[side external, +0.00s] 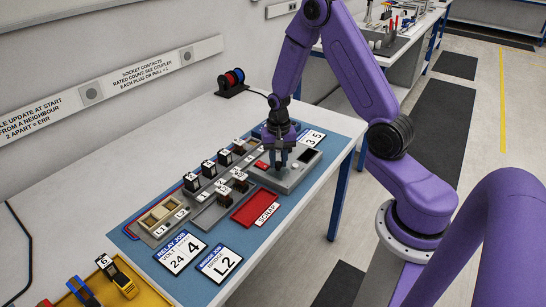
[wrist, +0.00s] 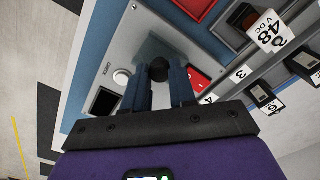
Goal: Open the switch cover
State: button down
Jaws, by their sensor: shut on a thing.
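A grey control box (side external: 287,178) lies on the blue mat under my gripper. In the wrist view the box (wrist: 140,40) carries a white round button (wrist: 121,77), a dark screen (wrist: 104,102) and a red part (wrist: 197,80). The red part (side external: 262,165) also shows left of the gripper in the side view. My gripper (side external: 281,165) points down at the box. I cannot tell whether this piece is the switch cover.
A red scrap tray (side external: 257,206) lies in front of the box. Rows of relay blocks (side external: 209,168) stand to the left. Job cards (side external: 181,252) lie on the mat (side external: 200,280), and a yellow bin (side external: 138,292) stands at the lower left. A cable reel (side external: 232,80) stands behind.

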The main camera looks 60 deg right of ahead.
aim_at(278, 163)
jog(key=c, duration=0.9)
grip_release()
jog(key=shift+r, duration=0.1)
notch_tip(278, 163, up, 17)
jog(key=shift+r, duration=0.15)
jog(key=s+a+r+n, duration=0.1)
jog(key=s+a+n, duration=0.85)
jog(key=a, duration=0.35)
jog(key=s+a+n, duration=0.1)
jog(key=s+n, duration=0.3)
jog(key=s, duration=0.1)
jog(key=s+a+n, duration=0.1)
jog(key=s+n, duration=0.3)
jog(key=s, duration=0.1)
jog(key=s+a+n, duration=0.1)
jog(key=s+n, duration=0.3)
jog(key=s, duration=0.2)
jog(key=shift+a+f, duration=0.25)
jog(key=shift+a, duration=0.15)
